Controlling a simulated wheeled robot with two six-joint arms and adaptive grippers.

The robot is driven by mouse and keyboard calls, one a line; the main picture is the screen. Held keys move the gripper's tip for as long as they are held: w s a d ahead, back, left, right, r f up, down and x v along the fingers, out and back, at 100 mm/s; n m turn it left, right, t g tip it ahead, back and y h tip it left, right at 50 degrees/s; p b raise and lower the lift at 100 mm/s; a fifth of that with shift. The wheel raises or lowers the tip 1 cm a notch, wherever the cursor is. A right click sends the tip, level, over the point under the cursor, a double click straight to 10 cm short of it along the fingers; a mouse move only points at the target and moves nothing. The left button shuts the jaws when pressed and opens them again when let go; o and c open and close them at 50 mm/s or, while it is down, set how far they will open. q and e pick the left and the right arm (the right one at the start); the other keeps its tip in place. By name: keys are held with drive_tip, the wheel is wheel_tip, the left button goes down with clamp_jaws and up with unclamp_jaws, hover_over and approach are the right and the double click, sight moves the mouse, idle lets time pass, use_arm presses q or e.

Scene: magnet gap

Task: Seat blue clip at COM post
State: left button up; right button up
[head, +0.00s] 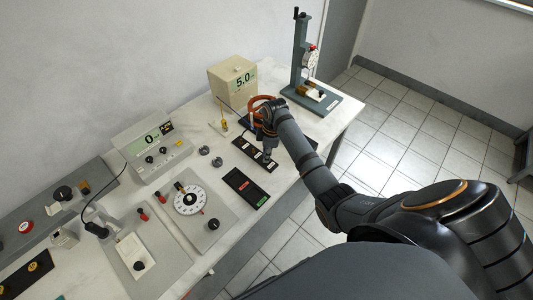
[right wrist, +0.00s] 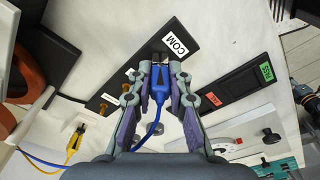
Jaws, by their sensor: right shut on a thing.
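My right gripper (right wrist: 160,68) is shut on the blue clip (right wrist: 158,88), whose blue lead trails back under the gripper. The clip's metal jaws point at the end of a black terminal strip (right wrist: 190,42) beside the white COM label (right wrist: 175,44). The COM post is mostly hidden by the clip and fingertips; I cannot tell whether the jaws touch it. In the head view the right gripper (head: 266,154) is low over the black strip (head: 244,145), and the clip is not clear there. My left gripper is not in view.
Brass posts (right wrist: 128,72) stand further along the strip. A yellow clip (right wrist: 75,142) with its lead is nearby. A second black panel (head: 245,188) has red and green labels. A beige 5.0 box (head: 232,82), a meter (head: 152,145) and a dial plate (head: 189,200) stand around.

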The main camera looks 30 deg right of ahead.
drive_tip(key=o, duration=0.9)
drive_tip(key=r, duration=0.4)
drive_tip(key=d+r, duration=0.1)
drive_tip(key=r, duration=0.6)
drive_tip(key=shift+s+d+r, duration=0.15)
drive_tip(key=shift+s+r, duration=0.2)
drive_tip(key=shift+r, duration=0.05)
